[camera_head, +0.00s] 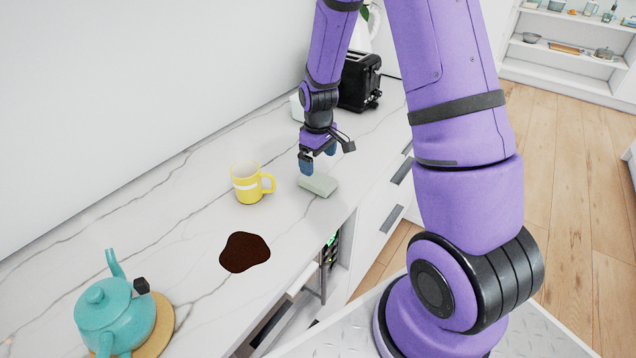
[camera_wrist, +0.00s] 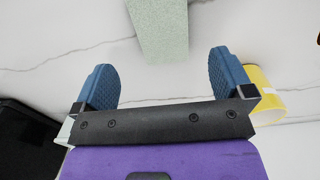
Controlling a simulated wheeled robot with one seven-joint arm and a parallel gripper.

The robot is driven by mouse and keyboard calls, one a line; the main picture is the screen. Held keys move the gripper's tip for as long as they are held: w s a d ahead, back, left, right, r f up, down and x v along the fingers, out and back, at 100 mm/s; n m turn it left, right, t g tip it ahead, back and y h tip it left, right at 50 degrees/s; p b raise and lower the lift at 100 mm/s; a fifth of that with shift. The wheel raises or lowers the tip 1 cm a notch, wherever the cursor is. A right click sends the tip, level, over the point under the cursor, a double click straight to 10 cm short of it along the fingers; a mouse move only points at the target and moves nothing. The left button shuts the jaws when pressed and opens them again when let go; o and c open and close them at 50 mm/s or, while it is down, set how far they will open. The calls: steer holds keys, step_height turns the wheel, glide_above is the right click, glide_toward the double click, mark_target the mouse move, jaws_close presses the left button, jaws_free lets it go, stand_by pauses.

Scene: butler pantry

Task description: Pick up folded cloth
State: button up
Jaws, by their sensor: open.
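The folded cloth (camera_head: 319,186) is a pale grey-green block lying flat on the marble counter near its front edge. In the wrist view the cloth (camera_wrist: 162,30) lies ahead of the fingers at the top, cut off by the picture's edge. My gripper (camera_head: 318,166) points down just above and behind the cloth in the head view. In the wrist view my gripper's blue fingers (camera_wrist: 168,80) stand wide apart with bare counter between them. It is open and empty. I cannot tell its exact height above the counter.
A yellow mug (camera_head: 248,184) stands left of the cloth, close to the gripper. A dark brown spill (camera_head: 245,252) lies nearer on the counter. A teal teapot (camera_head: 110,318) sits on a round wooden board (camera_head: 163,322). A black toaster (camera_head: 358,82) stands behind the gripper.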

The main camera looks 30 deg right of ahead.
mark_target(318, 179)
steer(key=shift+s+a+f, duration=0.1)
steer(key=shift+a+f, duration=0.05)
steer(key=shift+f, duration=3.15)
steer(key=c, duration=1)
steer(key=shift+r, duration=0.15)
